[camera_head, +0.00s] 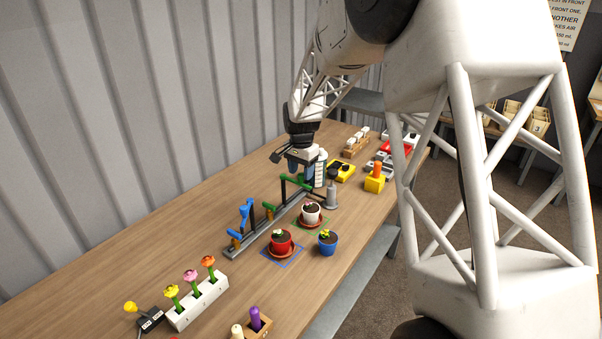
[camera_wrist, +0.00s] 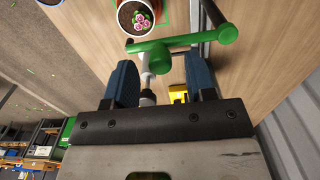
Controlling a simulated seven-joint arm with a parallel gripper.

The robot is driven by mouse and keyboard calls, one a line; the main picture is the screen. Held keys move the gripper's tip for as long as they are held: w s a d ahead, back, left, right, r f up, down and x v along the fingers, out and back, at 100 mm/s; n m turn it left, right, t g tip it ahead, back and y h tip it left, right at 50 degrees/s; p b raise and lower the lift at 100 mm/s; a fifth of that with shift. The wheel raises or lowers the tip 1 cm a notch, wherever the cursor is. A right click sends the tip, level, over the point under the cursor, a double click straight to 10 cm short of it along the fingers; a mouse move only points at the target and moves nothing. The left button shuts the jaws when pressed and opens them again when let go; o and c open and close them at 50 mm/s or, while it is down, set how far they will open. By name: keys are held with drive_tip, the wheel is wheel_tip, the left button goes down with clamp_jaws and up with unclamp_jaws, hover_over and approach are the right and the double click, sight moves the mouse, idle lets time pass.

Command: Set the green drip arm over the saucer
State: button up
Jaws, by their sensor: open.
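The green drip arm (camera_head: 295,181) sits on a dark post on the long rail in the head view. In the wrist view the green drip arm (camera_wrist: 180,50) runs crosswise just beyond my fingertips, its rounded end at the right. My gripper (camera_head: 308,172) is open above the far end of the rail; in the wrist view its two blue fingers (camera_wrist: 160,75) stand apart, with a pale thin part between them. The terracotta saucer (camera_head: 311,226) holds a white pot (camera_head: 311,213) inside a green outline. In the wrist view the white pot (camera_wrist: 137,18) shows at the top.
A grey cylinder (camera_head: 331,194) is close to my gripper. A white flower block (camera_head: 198,303) stands nearer.

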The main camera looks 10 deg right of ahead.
sight(301, 174)
drive_tip(key=shift+r, duration=3.4)
drive_tip(key=shift+s+r, duration=0.2)
drive_tip(key=shift+s, duration=0.05)
drive_tip(key=s+d+r+n, duration=0.1)
drive_tip(key=s+r, duration=0.2)
drive_tip(key=s, duration=0.4)
drive_tip(key=s+d+r+n+t, duration=0.1)
drive_tip(key=s+r+n, duration=0.15)
drive_tip(key=s, duration=0.55)
drive_tip(key=s+d+r+n, duration=0.1)
drive_tip(key=s+r, duration=0.3)
drive_tip(key=s, duration=0.3)
drive_tip(key=s+f+n, duration=0.1)
drive_tip(key=s+n, duration=0.1)
drive_tip(key=s, duration=1.1)
drive_tip(key=s+d+f+n+t, duration=0.1)
drive_tip(key=s+n, duration=0.1)
drive_tip(key=s, duration=1)
drive_tip(key=shift+s+f+t, duration=0.3)
drive_tip(key=shift+s+f, duration=0.1)
drive_tip(key=shift+n, duration=0.25)
